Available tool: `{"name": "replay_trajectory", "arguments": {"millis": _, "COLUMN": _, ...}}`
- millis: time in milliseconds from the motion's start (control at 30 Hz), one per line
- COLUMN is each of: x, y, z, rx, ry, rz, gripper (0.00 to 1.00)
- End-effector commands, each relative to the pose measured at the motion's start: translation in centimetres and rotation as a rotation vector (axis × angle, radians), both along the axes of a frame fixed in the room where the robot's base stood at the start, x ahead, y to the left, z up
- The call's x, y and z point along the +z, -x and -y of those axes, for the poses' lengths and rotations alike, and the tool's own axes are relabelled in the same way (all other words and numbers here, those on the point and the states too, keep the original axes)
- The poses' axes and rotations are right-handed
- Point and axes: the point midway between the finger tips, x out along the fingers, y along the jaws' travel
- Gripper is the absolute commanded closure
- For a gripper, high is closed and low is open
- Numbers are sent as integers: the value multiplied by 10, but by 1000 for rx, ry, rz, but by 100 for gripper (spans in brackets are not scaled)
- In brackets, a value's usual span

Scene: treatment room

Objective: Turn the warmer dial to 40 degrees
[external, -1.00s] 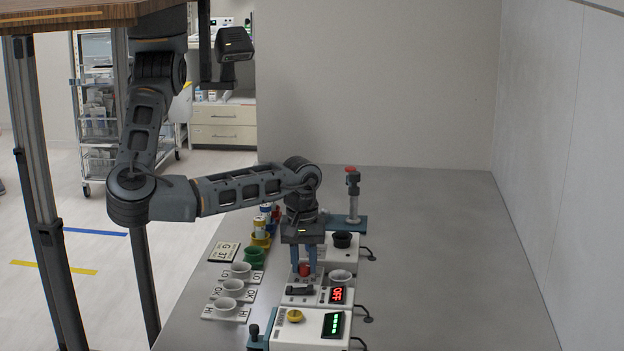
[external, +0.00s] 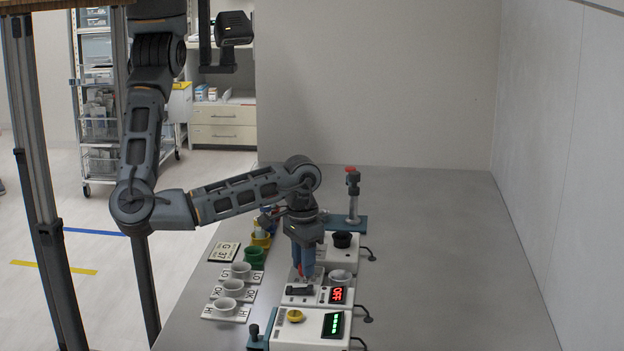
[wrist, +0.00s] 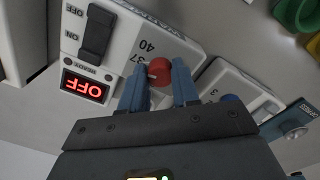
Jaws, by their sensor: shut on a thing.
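The warmer (external: 318,300) is a white unit with a black rocker switch (external: 298,290) and a red display (external: 338,295) reading OFF. The wrist view shows its red dial (wrist: 161,71) with a small pale mark, beside the printed numbers 37 and 40 (wrist: 147,46). My gripper (external: 305,273) points down over the warmer. In the wrist view its two blue fingers are shut on the dial, one on each side. The fingers mostly hide the dial in the external view. I cannot tell exactly which number the mark points at.
A unit with a yellow knob (external: 295,315) and green display (external: 333,324) stands in front. A unit with a black knob (external: 342,239) stands behind. White cups (external: 231,288) line the left. A post with a red top (external: 352,190) stands farther back. The table's right side is clear.

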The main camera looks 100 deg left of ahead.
Motion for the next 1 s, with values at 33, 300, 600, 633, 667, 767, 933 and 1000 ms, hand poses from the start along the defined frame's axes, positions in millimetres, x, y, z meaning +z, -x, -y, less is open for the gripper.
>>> {"name": "replay_trajectory", "arguments": {"millis": 33, "x": 3, "y": 0, "z": 0, "rx": -48, "ry": -2, "rz": 1, "gripper": 100}}
{"name": "replay_trajectory", "arguments": {"millis": 300, "x": 2, "y": 0, "z": -1, "rx": -302, "ry": -2, "rz": 0, "gripper": 100}}
{"name": "replay_trajectory", "arguments": {"millis": 600, "x": 2, "y": 0, "z": -1, "rx": -542, "ry": -1, "rz": 0, "gripper": 100}}
{"name": "replay_trajectory", "arguments": {"millis": 633, "x": 2, "y": 0, "z": -1, "rx": -561, "ry": -1, "rz": 0, "gripper": 100}}
{"name": "replay_trajectory", "arguments": {"millis": 667, "x": 1, "y": 0, "z": -2, "rx": -579, "ry": -1, "rz": 0, "gripper": 100}}
{"name": "replay_trajectory", "arguments": {"millis": 767, "x": 1, "y": 0, "z": -1, "rx": -632, "ry": -1, "rz": 1, "gripper": 100}}
{"name": "replay_trajectory", "arguments": {"millis": 933, "x": 1, "y": 0, "z": -1, "rx": -693, "ry": 2, "rz": 0, "gripper": 100}}
{"name": "replay_trajectory", "arguments": {"millis": 1000, "x": 1, "y": 0, "z": -1, "rx": -708, "ry": 1, "rz": 0, "gripper": 100}}
